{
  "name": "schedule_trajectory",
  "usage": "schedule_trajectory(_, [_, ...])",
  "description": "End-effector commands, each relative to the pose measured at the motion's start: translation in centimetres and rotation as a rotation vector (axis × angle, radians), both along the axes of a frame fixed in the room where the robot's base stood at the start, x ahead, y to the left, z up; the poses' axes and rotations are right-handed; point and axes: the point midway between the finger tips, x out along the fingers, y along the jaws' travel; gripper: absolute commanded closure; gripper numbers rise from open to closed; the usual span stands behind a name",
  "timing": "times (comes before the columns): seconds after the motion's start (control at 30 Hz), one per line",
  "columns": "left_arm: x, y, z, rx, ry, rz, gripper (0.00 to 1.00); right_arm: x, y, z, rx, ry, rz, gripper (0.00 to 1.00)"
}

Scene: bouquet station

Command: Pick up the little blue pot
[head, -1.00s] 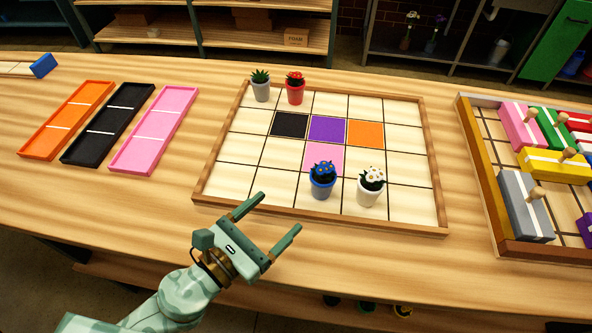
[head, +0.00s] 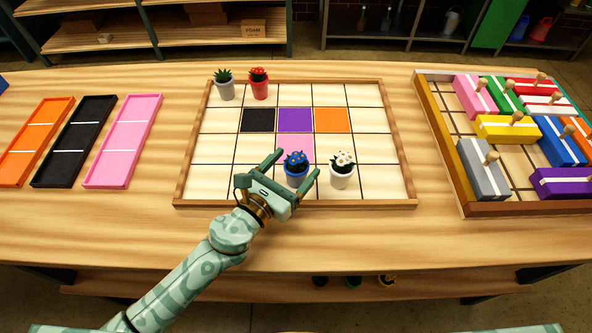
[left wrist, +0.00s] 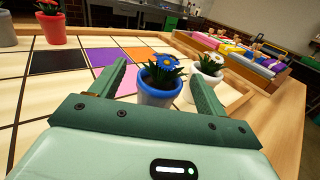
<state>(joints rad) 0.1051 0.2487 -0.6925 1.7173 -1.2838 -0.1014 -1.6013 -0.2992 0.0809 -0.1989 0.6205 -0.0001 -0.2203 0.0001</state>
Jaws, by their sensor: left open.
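The little blue pot (head: 296,177), with a dark plant and blue flowers, stands upright on the framed grid board (head: 217,183), near its front edge. My left gripper (head: 298,162) is open, with one finger on each side of the blue pot. In the left wrist view the blue pot (left wrist: 158,92) shows between the two fingers, just beyond the palm. A white pot with white flowers (head: 341,179) stands right beside it, close to the right finger. I cannot tell whether that finger touches either pot. My right gripper is not in view.
A grey pot (head: 225,92) and a red pot (head: 260,91) stand at the board's back left. Orange, black and pink trays (head: 124,140) lie left. A wooden crate (head: 470,209) of coloured blocks stands right. Table in front of the board is clear.

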Motion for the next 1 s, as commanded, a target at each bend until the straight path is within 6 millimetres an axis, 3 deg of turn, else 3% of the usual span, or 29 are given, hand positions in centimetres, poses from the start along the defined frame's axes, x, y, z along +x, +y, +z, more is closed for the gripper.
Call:
schedule_trajectory(0.2, [2.5, -1.9, -0.3, -0.002, 0.000, 0.000, 0.25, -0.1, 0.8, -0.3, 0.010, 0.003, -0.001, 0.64])
schedule_trajectory(0.43, [2.6, -2.0, -0.3, -0.001, 0.001, -0.001, 0.25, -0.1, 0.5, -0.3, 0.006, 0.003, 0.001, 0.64])
schedule_trajectory(0.47, [2.6, -2.0, -0.3, -0.001, 0.001, -0.001, 0.28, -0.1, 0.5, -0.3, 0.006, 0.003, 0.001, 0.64])
schedule_trajectory(0.67, [2.6, -2.0, -0.3, -0.001, 0.001, 0.000, 0.83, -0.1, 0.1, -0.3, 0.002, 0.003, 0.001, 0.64])
schedule_trajectory(1.0, [2.6, -2.0, 0.2, -0.001, -0.002, -0.001, 0.84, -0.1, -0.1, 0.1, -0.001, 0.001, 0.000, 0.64])
